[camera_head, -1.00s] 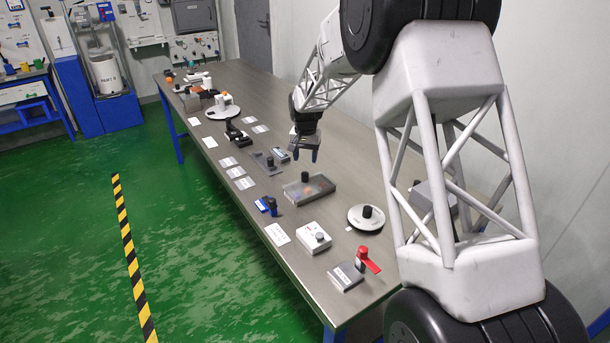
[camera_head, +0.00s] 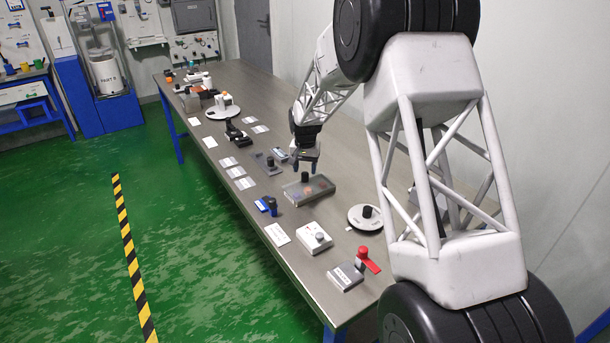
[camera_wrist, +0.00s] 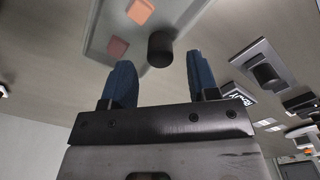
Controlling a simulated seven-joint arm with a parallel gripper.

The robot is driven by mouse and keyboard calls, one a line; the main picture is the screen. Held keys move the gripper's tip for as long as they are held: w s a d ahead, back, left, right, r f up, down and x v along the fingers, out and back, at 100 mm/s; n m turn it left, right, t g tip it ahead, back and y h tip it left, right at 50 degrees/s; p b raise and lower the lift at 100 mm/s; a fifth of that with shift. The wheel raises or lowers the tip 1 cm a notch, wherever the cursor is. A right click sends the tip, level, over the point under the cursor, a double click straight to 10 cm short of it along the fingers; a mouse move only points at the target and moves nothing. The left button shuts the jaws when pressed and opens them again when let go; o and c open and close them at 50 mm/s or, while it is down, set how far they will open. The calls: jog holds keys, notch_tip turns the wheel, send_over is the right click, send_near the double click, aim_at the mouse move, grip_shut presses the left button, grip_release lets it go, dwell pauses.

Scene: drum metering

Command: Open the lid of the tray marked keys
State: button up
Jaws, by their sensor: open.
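A clear shallow tray (camera_head: 322,192) with a black knob (camera_head: 305,177) stands on the bench, with small coloured pieces visible inside. In the wrist view the same tray (camera_wrist: 97,45) fills the upper middle, with its black knob (camera_wrist: 160,48) and pinkish pieces. I cannot read any mark on it, so I cannot tell whether it is the keys tray. My gripper (camera_head: 304,168) is open, pointing down just above and behind the knob. In the wrist view my blue fingers (camera_wrist: 158,68) stand apart on either side of the knob's line, with nothing between them.
A flat grey plate with a black knob (camera_head: 270,160) and a labelled block (camera_head: 279,154) lie beyond the tray. White cards (camera_head: 278,235) line the left edge.

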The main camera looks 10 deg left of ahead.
aim_at(305, 173)
jog(key=shift+f, duration=1.6)
grip_shut()
